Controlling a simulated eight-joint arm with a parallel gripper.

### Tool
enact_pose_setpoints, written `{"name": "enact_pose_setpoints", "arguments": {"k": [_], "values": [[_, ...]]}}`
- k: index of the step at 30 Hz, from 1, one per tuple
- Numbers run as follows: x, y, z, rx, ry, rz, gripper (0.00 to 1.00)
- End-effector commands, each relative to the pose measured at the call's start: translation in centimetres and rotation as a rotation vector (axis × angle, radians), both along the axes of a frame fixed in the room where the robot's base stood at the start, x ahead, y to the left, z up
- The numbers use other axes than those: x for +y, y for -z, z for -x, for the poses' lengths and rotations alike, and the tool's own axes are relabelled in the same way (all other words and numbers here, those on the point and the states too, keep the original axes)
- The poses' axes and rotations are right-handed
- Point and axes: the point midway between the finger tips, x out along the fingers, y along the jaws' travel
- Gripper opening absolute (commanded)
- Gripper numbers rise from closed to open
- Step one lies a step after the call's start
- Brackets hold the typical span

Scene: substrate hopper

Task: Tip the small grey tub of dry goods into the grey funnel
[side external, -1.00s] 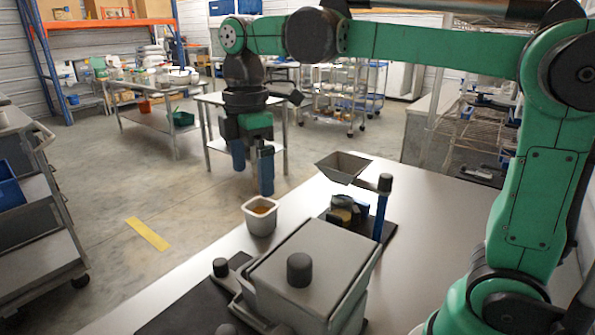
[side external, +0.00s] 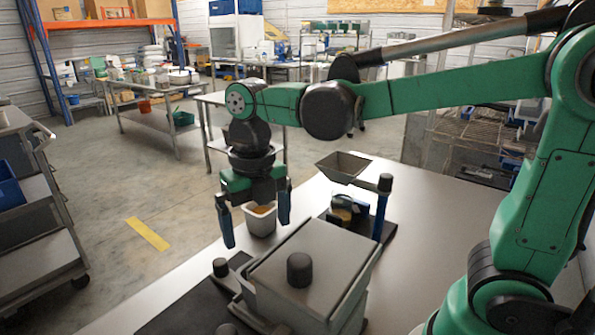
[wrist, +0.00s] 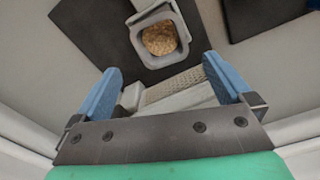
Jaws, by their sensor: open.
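The small grey tub (side external: 260,224) stands upright near the table's edge, with brown dry goods inside. In the wrist view a grey tub (wrist: 183,31) with brown grains shows at top centre, beyond the fingertips. My gripper (side external: 256,234) is open and empty, its two blue fingers pointing down. In the side view one finger appears left of the tub and one at its right edge; I cannot tell whether they touch it. The wrist view also shows my gripper (wrist: 162,64) open. The grey funnel (side external: 342,166) is right of the tub, raised beside a blue post.
A large grey lidded box (side external: 318,262) with a black knob stands in front of the tub. The blue post (side external: 380,214) with a black cap rises from a dark base by the funnel. The table (side external: 450,215) is clear to the right.

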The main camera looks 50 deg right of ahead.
Motion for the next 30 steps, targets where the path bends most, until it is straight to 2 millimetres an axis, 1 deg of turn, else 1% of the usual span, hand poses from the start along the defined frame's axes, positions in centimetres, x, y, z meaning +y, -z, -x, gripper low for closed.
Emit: {"name": "enact_pose_setpoints", "arguments": {"k": [1,3,6,11,18,24,30], "values": [[0.1,0.3,0.2,0.0,-0.079,0.0,0.99],[0.2,0.7,0.4,0.0,-0.159,0.0,0.99],[0.2,1.0,0.5,0.0,-0.212,0.0,0.99],[0.2,2.3,0.5,0.0,-0.218,0.001,0.99],[0.2,5.8,0.5,0.0,-0.215,0.002,0.99],[0.2,8.3,0.5,0.0,-0.214,0.001,0.99],[0.2,9.6,0.5,0.0,-0.214,0.0,0.99]]}}
